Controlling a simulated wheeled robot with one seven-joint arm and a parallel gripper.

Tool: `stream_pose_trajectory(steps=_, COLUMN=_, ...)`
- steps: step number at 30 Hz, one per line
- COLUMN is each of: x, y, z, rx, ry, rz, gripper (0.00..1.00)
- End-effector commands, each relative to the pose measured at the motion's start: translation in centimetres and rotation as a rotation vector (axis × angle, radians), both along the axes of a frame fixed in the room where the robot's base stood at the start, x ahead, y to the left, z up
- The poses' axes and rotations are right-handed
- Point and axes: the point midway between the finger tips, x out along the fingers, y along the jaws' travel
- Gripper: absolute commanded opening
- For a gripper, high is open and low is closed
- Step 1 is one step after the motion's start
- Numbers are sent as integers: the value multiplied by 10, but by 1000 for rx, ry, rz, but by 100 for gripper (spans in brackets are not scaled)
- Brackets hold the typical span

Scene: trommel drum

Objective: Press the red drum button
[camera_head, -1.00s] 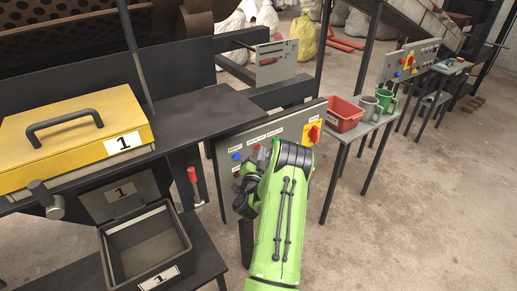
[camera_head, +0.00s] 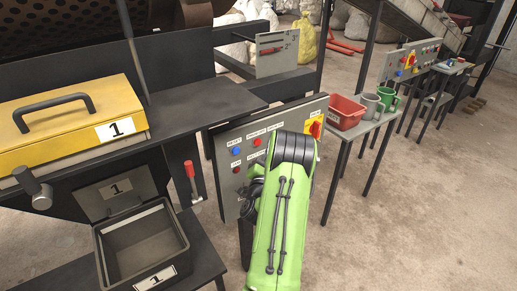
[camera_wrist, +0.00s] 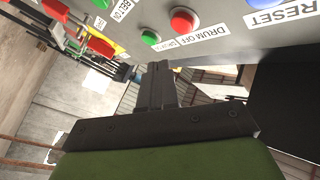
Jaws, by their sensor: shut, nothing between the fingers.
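The red drum button (camera_head: 257,142) is on the grey control panel (camera_head: 226,187), right of the blue reset button (camera_head: 236,152). In the wrist view the red button (camera_wrist: 183,20), labelled DRUM OFF, is in the upper middle, with a green button (camera_wrist: 150,37) to its lower left. My gripper (camera_wrist: 158,72) is shut and empty. Its tips appear just below these buttons in the wrist view, and I see no contact with the red button. In the head view my green arm hides the fingertips and part of the panel.
A red and yellow switch (camera_head: 316,129) is at the panel's upper right. A red-handled lever (camera_head: 190,170) hangs left of the panel. A small table with a red bin (camera_head: 346,112) and mugs stands to the right. Open floor lies at the lower right.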

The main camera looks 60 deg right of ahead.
Motion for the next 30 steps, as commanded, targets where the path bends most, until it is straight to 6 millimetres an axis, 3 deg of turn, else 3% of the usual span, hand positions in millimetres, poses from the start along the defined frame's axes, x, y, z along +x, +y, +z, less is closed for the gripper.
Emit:
stream_pose_trajectory(steps=9, x=-19, y=10, z=-2, rx=-1, ry=1, rz=-1, gripper=0)
stream_pose_trajectory(steps=30, x=-19, y=10, z=0, rx=1, ry=0, rz=-1, gripper=0)
